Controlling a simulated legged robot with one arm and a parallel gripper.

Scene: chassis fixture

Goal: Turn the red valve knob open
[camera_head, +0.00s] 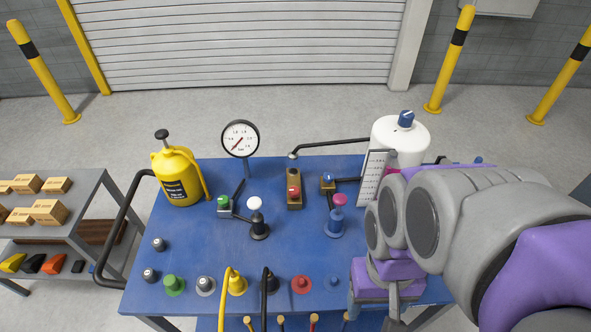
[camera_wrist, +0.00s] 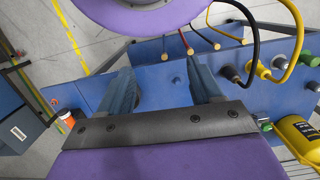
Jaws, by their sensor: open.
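I cannot identify a red valve knob for certain. In the head view, a magenta-pink round knob (camera_head: 340,200) tops a blue stem at the right middle of the blue bench (camera_head: 190,240). A red round fitting (camera_head: 301,285) sits in the front row, and a red button (camera_head: 293,191) sits on a small upright box at the centre. My arm covers the bench's right side and may hide more. In the wrist view, my gripper (camera_wrist: 163,85) is open, its two fingers spread wide with nothing held, the bench's blue surface behind them.
A yellow pump bottle (camera_head: 180,178), a gauge (camera_head: 240,138) and a white tank (camera_head: 401,140) stand along the back. Yellow (camera_head: 236,283) and black (camera_head: 269,284) cabled plugs stand at the front. A shelf with boxes (camera_head: 50,212) is at left. Open floor lies behind the bench.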

